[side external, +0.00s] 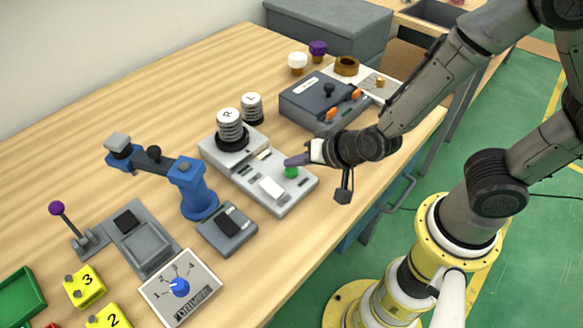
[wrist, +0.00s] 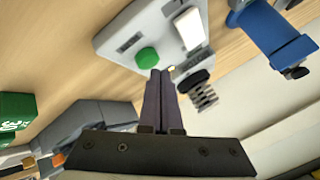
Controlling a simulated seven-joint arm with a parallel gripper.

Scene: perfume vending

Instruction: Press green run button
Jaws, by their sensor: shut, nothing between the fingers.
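The green button (side external: 291,172) sits on a light grey control panel (side external: 270,201), beside a white rectangular switch (side external: 271,187). My gripper (side external: 290,162) is shut and empty, its purple fingertips just above and slightly to the left of the button in the side view. In the wrist view the green button (wrist: 147,58) shows whole, and the closed fingertips (wrist: 160,72) point at the panel just beside it. I cannot tell from these frames whether the fingertips touch the panel.
Two white-topped spring posts (side external: 231,128) stand behind the panel. A dark grey box with orange levers (side external: 325,103) is to the right. A blue press arm (side external: 190,180) stands to the left. Further left are a dial box (side external: 180,287) and yellow numbered blocks (side external: 84,287).

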